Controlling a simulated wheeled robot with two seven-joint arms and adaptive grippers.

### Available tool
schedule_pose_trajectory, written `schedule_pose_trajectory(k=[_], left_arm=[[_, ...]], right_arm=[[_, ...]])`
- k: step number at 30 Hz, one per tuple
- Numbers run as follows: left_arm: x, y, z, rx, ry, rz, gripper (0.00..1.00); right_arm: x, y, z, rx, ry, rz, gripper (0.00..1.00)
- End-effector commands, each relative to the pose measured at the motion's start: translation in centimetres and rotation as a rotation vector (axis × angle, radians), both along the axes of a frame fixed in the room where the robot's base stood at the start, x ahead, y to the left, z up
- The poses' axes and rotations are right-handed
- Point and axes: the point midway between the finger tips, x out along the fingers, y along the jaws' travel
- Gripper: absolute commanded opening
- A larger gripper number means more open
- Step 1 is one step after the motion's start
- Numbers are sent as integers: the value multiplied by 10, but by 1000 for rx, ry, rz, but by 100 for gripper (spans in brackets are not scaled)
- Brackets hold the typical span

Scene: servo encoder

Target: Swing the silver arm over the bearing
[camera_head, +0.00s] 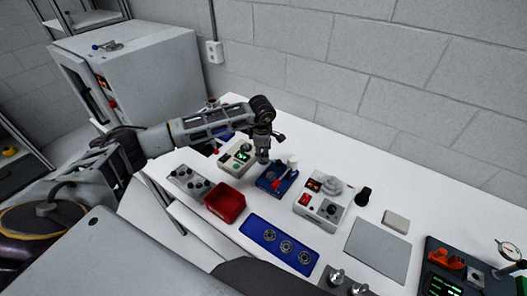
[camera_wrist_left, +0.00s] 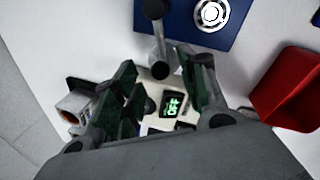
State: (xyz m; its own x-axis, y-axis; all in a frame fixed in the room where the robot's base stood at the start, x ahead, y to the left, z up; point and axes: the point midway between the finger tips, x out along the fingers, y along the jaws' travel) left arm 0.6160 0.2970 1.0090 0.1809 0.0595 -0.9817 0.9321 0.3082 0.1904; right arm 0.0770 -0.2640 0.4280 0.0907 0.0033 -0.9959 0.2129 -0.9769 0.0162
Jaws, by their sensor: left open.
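The blue base (camera_head: 268,184) stands mid-table in the head view, just below and right of my left gripper (camera_head: 263,154). In the left wrist view the blue base (camera_wrist_left: 184,22) is at the top and carries a ring-shaped bearing (camera_wrist_left: 212,13). The silver arm (camera_wrist_left: 158,45) runs down from a dark round knob, off to the left of the bearing. Its lower end lies in the gap between the open fingers of my left gripper (camera_wrist_left: 157,85); contact cannot be told. My right gripper is out of view.
A red bin (camera_head: 224,203) stands near the front edge. A device with a green display (camera_head: 238,158) is left of the base, and a white device (camera_head: 321,209) is right. A blue tray (camera_head: 259,232) with bearings lies in front. A grey mat (camera_head: 377,243) is farther right.

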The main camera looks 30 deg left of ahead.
Motion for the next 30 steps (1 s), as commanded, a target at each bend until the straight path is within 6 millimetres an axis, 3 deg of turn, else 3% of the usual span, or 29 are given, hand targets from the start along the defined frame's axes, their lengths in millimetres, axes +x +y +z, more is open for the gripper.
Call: schedule_pose_trajectory(k=[6,16,26,30], left_arm=[[2,1,-12,1,0,0,42],[3,1,-15,1,-1,0,42],[3,1,-14,0,-1,0,0],[3,1,-14,0,-1,0,0]], right_arm=[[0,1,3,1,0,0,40],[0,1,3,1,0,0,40],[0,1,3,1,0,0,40],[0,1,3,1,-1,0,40]])
